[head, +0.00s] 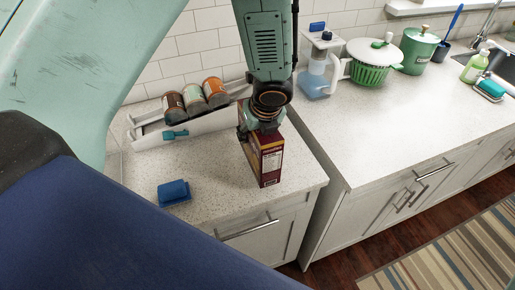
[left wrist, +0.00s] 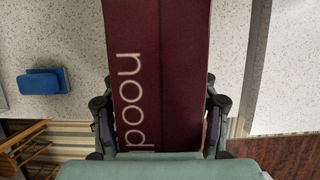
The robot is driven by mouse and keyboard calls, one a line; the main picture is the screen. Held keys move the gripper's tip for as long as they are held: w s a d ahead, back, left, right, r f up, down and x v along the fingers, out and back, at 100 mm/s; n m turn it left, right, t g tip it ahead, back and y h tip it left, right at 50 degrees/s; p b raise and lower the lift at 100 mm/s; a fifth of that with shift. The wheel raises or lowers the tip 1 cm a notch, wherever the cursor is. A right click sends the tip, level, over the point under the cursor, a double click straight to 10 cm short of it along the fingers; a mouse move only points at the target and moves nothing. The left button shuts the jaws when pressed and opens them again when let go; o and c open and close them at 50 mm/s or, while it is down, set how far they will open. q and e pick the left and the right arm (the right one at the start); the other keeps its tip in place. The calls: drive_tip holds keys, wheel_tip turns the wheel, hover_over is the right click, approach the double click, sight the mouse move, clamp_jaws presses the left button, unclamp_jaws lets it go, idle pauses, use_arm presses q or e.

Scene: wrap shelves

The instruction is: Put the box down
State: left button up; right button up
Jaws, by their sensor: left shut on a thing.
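The box (head: 270,164) is dark red with a paler printed side. In the head view it stands upright at the right part of the near counter, below my left gripper (head: 262,122). In the left wrist view the box (left wrist: 158,70) fills the middle, with the letters "nood" on it. My left gripper (left wrist: 160,125) is shut on the box, one finger on each side. Whether the box's bottom touches the counter cannot be told for sure. My right gripper is in neither view.
A blue butter-dish-like block (head: 174,192) lies left on the counter (head: 215,185). A white rack with several cans (head: 195,98) stands at the back wall. A gap (head: 310,150) separates this counter from the right one, which holds a pitcher (head: 318,75) and a green spinner (head: 371,65).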

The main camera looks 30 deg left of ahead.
use_arm(q)
drive_tip(key=shift+s+a+f, duration=0.1)
drive_tip(key=shift+s+f, duration=0.05)
drive_tip(key=shift+f, duration=0.2)
drive_tip(key=shift+s+f+b, duration=0.2)
drive_tip(key=shift+f+b, duration=0.2)
drive_tip(key=shift+f, duration=0.15)
drive_tip(key=shift+s+f+b, duration=0.15)
drive_tip(key=shift+f+b, duration=0.25)
drive_tip(key=shift+f, duration=0.35)
drive_tip(key=shift+w+f, duration=0.25)
drive_tip(key=shift+w, duration=0.35)
drive_tip(key=shift+s+f, duration=0.1)
drive_tip(key=shift+s, duration=0.15)
drive_tip(key=o, duration=1.2)
drive_tip(key=shift+s, duration=0.3)
drive_tip(key=shift+o, duration=1.4)
drive_tip(key=shift+w, duration=0.45)
drive_tip(key=shift+s, duration=0.1)
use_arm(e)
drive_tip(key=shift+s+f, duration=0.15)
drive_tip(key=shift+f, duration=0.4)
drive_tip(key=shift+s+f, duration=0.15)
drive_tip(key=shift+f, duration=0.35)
